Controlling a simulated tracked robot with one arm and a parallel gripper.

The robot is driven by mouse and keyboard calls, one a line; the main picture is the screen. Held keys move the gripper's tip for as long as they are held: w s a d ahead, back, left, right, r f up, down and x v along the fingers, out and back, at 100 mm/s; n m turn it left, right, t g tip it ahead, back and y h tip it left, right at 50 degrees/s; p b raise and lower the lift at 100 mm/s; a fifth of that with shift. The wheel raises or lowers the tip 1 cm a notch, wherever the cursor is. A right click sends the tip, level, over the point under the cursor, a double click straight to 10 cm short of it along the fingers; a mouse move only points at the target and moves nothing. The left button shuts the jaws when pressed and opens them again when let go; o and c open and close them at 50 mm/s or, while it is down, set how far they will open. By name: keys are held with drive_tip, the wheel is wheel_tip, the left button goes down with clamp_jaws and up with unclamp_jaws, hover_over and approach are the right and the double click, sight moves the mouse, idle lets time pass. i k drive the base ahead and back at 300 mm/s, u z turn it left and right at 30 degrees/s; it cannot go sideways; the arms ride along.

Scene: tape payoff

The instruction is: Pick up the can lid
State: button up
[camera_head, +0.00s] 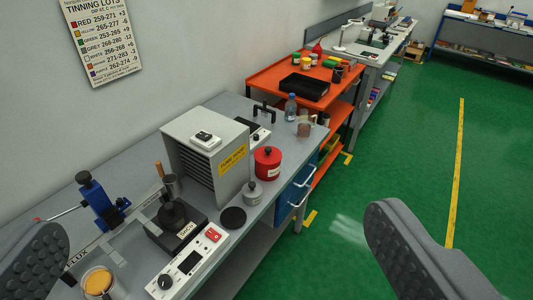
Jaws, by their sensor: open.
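My gripper (215,228) is open and empty. Its two dark padded fingers show wide apart at the lower left and lower right edges. Beyond them on the grey bench stands a red can (268,165) with a red lid (267,153) on top that has a black knob. A small grey can (252,195) with a knobbed lid (252,186) stands in front of it. A flat black disc (233,218) lies on the bench beside the grey can. I cannot tell whether it is a lid or a pad. My gripper touches none of these.
A grey slotted box (205,155) stands left of the red can. A control unit (188,262), a black pot stand (175,222), a blue clamp (98,200) and an amber jar (98,282) crowd the near bench. An orange cart (268,79) stands behind. Green floor at right is open.

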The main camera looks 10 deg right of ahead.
sight(268, 155)
drive_tip(key=u, duration=0.05)
drive_tip(key=k, duration=1.3)
drive_tip(key=z, duration=0.45)
drive_tip(key=i, duration=1.15)
drive_tip(key=z, duration=0.5)
drive_tip(key=i, duration=1.35)
drive_tip(key=u, duration=0.85)
drive_tip(key=i, duration=0.75)
drive_tip(key=u, duration=0.4)
drive_tip(key=k, duration=0.9)
drive_tip(key=u, duration=0.1)
